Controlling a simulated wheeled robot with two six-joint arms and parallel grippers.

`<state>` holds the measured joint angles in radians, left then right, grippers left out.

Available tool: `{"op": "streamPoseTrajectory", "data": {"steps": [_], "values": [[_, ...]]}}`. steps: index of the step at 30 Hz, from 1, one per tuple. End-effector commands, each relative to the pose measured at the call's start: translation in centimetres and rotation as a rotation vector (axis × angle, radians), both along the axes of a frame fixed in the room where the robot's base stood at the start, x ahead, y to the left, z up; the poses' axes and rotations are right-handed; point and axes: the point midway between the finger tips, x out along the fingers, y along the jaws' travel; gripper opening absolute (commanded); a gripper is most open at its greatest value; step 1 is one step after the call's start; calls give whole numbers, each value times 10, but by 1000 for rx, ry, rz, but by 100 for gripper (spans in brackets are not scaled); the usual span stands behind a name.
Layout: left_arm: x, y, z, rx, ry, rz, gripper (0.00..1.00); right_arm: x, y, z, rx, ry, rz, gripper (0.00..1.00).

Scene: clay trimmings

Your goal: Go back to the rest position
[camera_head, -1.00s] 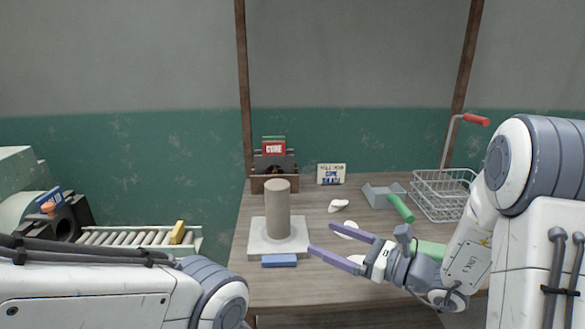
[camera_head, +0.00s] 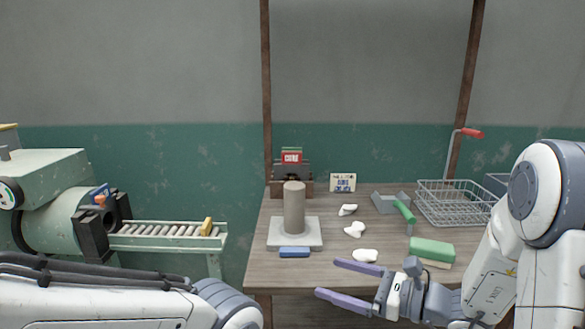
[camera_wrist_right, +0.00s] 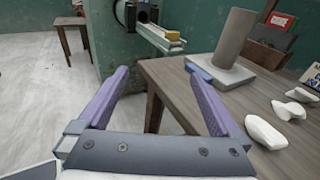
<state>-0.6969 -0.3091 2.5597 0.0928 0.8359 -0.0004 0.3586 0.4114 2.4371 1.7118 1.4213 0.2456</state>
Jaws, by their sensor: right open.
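My right gripper (camera_head: 345,284) is open and empty, its two purple fingers spread apart in front of the table's front edge. In the right wrist view the open fingers (camera_wrist_right: 165,100) have floor and the table's edge between and beyond them. My left arm shows at the lower left of the head view, but its gripper is out of the picture. On the wooden table (camera_head: 335,225) a grey clay cylinder (camera_head: 294,208) stands upright on a pale square slab (camera_head: 310,240). Several white clay trimmings lie to its right, the nearest one (camera_head: 365,255) close to the front.
A blue block (camera_head: 294,252) lies before the slab. A green-and-white block (camera_head: 432,249), a grey scoop with a green handle (camera_head: 404,211) and a wire basket (camera_head: 455,205) are at the right. A green machine with a roller conveyor (camera_head: 165,236) stands left. Floor (camera_wrist_right: 45,110) shows clear.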

Motion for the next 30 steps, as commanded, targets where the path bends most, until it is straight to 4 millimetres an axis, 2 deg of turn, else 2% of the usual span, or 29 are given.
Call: {"op": "streamPoseTrajectory", "data": {"steps": [8,14,17,19,21,26,30], "values": [[0,0,0,0,0,0,0,-46,26,-29,-217,3,224,100],[0,0,0,0,0,0,0,-98,31,-65,-490,-40,484,100],[0,0,0,0,0,0,0,-127,19,-89,-695,-108,668,100],[0,0,0,0,0,0,0,-144,1,-105,-873,-187,819,100],[0,0,0,0,0,0,0,-152,-22,-117,-1049,-289,962,100],[0,0,0,0,0,0,0,-143,-65,-125,-1374,-541,1217,100],[0,0,0,0,0,0,0,-120,-86,-118,-1589,-770,1373,100]]}}
